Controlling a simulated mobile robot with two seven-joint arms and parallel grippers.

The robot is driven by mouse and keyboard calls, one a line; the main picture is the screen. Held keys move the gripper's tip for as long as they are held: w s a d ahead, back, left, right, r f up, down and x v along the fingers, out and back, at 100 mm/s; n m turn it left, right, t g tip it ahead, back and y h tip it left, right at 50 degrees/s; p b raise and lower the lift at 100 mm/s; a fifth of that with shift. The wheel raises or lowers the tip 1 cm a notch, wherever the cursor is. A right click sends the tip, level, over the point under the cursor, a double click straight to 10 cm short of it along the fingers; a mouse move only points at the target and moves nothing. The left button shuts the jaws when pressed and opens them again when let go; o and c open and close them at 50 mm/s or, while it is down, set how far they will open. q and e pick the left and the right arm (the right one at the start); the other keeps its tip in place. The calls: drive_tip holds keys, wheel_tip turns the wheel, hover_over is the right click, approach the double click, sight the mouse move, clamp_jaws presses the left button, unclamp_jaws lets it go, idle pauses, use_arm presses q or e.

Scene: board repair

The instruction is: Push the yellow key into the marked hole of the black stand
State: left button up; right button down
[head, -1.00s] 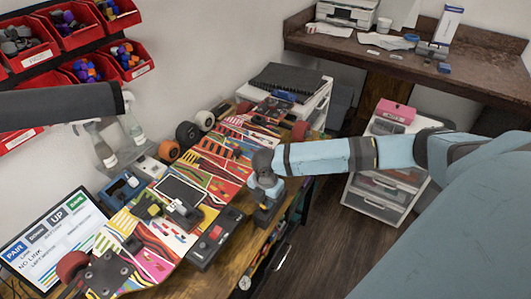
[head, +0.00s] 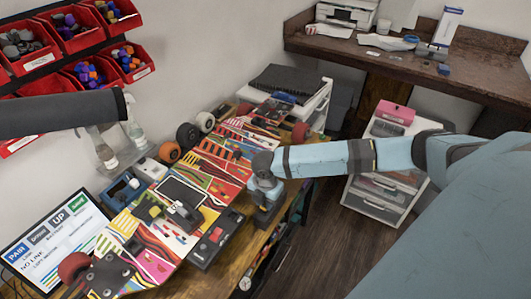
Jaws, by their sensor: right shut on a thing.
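My right gripper (head: 264,212) points down at the right edge of the colourful board (head: 160,262). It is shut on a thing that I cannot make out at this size. A black block with a red piece on top (head: 214,238) lies just left of the gripper, on the board's near edge; I cannot tell whether it is the black stand. A small black block with a yellow spot (head: 150,211) stands further left. I cannot make out the yellow key or the marked hole.
Several wheels, among them an orange one (head: 169,152), line the board's far side. A screen (head: 52,245) stands at lower left. Spray bottles (head: 133,128) are by the wall, below red bins (head: 128,60). A white drawer unit (head: 380,190) stands on the floor at right.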

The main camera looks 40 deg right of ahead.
use_arm(q)
drive_tip(key=shift+r, duration=0.25)
use_arm(e)
drive_tip(key=shift+f, duration=0.4)
idle(0.5)
use_arm(q)
drive_tip(key=shift+r+p, duration=0.35)
drive_tip(key=shift+p, duration=0.2)
use_arm(e)
drive_tip(key=shift+f, duration=0.1)
use_arm(q)
drive_tip(key=shift+f, duration=0.1)
use_arm(e)
drive_tip(key=shift+f, duration=0.5)
idle(0.8)
drive_tip(key=c, duration=0.6)
unclamp_jaws()
drive_tip(key=shift+r, duration=0.1)
use_arm(q)
drive_tip(key=shift+r+p, duration=1.8)
drive_tip(key=shift+r, duration=0.1)
use_arm(e)
drive_tip(key=shift+r, duration=1.45)
